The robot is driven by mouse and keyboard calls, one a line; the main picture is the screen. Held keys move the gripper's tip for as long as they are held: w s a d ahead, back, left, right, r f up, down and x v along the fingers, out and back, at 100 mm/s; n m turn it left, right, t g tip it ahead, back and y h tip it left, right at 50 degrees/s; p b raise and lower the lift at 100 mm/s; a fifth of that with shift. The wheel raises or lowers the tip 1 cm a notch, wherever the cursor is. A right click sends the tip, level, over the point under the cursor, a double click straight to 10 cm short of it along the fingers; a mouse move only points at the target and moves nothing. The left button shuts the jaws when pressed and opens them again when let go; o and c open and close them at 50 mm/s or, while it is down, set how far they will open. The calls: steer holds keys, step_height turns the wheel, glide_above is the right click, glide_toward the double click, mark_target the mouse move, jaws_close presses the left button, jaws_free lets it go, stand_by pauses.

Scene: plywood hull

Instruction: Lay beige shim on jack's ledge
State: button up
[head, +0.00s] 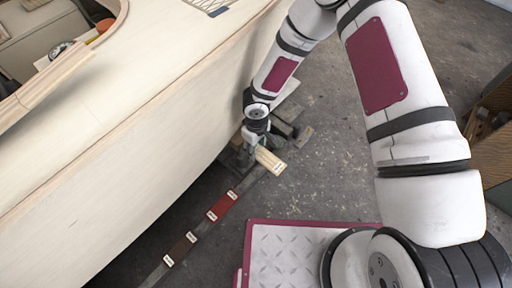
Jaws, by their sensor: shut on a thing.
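My gripper (257,138) is beside the hull's lower side, pointing down. It is shut on the beige shim (270,161), a pale flat strip with a small label, whose free end sticks out toward the lower right. Dark metal parts (236,159), which look like the jack, show on the floor around and behind my gripper, close to the hull. The jack's ledge is hidden or too small to make out. I cannot tell whether the shim touches it.
The pale plywood hull (150,120) fills the left. A red shim (222,206) and a dark brown shim (180,249), both labelled, lie on a narrow grey strip (203,229) along the hull. Wooden shelving (492,130) stands far right.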

steer(key=shift+f, duration=0.3)
steer(key=shift+f, duration=0.15)
steer(key=o, duration=1.1)
step_height(320, 180, up, 8)
steer(key=p, duration=0.3)
steer(key=shift+f, duration=0.1)
